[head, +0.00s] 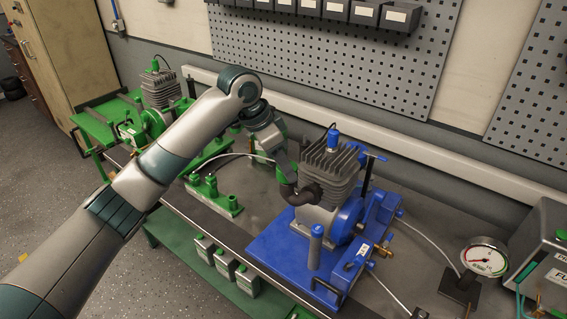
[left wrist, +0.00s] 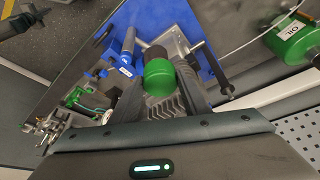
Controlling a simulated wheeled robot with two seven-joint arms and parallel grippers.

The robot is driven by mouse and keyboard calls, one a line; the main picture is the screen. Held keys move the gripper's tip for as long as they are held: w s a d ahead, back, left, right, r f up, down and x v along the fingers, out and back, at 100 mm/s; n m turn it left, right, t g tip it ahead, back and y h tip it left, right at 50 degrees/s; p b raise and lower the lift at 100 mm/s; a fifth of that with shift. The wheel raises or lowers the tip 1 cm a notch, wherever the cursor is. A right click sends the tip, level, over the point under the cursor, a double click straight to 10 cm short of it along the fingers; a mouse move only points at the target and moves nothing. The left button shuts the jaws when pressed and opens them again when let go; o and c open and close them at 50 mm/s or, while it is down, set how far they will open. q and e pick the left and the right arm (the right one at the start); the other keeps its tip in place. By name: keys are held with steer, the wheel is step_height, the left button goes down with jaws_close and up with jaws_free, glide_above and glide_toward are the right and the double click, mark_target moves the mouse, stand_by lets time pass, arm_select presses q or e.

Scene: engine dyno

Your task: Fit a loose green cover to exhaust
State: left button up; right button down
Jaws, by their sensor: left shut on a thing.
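My left gripper (head: 287,186) reaches in from the left to the exhaust (head: 306,193), a dark curved pipe at the front left of the finned engine (head: 330,165) on the blue stand. In the left wrist view, the gripper (left wrist: 161,92) is shut on a round green cover (left wrist: 159,77), held between its dark ridged fingers. A dark round end shows just beyond the cover, in line with it; I cannot tell whether the two touch. My right gripper is not in view.
A green rack with pegs (head: 213,196) stands left on the bench. A green-framed engine (head: 155,95) is at the back left. A gauge (head: 484,260) stands at right.

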mark_target(280, 170)
arm_select(q)
steer(key=shift+f, duration=0.3)
stand_by(0.4)
steer(key=shift+f, duration=0.35)
steer(key=shift+f+p, duration=0.4)
steer(key=shift+f, duration=0.95)
stand_by(0.9)
steer(key=o, duration=1.6)
steer(key=shift+r, duration=0.1)
steer(key=shift+r+p, duration=1.15)
steer(key=shift+p, duration=0.1)
steer(key=shift+r, duration=2.3)
